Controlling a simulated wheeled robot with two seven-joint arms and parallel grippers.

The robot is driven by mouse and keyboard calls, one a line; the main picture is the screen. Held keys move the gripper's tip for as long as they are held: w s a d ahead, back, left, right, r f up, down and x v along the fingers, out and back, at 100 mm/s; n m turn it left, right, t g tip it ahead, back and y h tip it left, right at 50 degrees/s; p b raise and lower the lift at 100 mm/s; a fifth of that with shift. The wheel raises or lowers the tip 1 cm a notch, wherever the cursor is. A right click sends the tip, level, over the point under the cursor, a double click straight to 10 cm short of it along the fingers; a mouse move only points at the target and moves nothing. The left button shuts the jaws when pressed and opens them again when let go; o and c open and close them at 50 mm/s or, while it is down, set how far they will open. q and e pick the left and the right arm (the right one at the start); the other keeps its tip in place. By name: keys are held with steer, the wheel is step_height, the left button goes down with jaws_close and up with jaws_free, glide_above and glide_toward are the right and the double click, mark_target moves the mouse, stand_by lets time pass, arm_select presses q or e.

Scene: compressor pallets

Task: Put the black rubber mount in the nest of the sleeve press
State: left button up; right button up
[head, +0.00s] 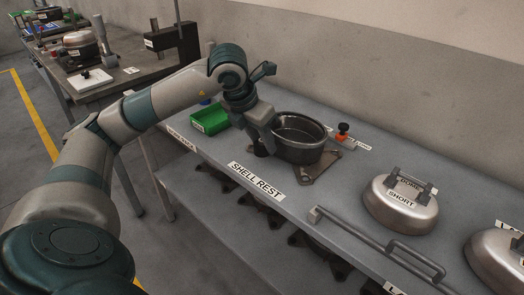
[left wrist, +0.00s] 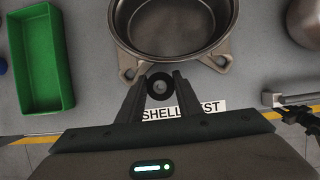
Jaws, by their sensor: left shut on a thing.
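My left gripper (head: 262,136) is shut on the black rubber mount (head: 261,150) over the front part of the grey bench, just left of the open metal shell. In the left wrist view the mount (left wrist: 160,87) is a small round black piece with a pale centre, held between the two fingertips (left wrist: 159,90). A dark upright machine (head: 172,39) stands on the far bench at the upper left and may be the sleeve press. Its label is too small to read, and its nest cannot be made out. I do not see my right gripper clearly.
The open shell (head: 299,136) stands on a tan footed plate (head: 318,171), close by my gripper. A green bin (head: 210,120) is to its left. A domed cover (head: 400,203) and a grey rail (head: 380,246) are at right. A floor gap separates the two benches.

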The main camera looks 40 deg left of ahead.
mark_target(259, 145)
arm_select(q)
step_height(259, 145, down, 3)
steer(key=shift+f, duration=0.25)
arm_select(e)
steer(key=shift+s+f, duration=0.2)
steer(key=shift+f, duration=0.25)
steer(key=shift+w+r, duration=0.1)
steer(key=shift+w, duration=0.05)
arm_select(q)
steer(key=shift+f, duration=0.15)
steer(key=o, duration=1)
steer(key=shift+o, duration=0.2)
arm_select(e)
steer(key=shift+w+r, duration=0.15)
steer(key=shift+r, duration=0.3)
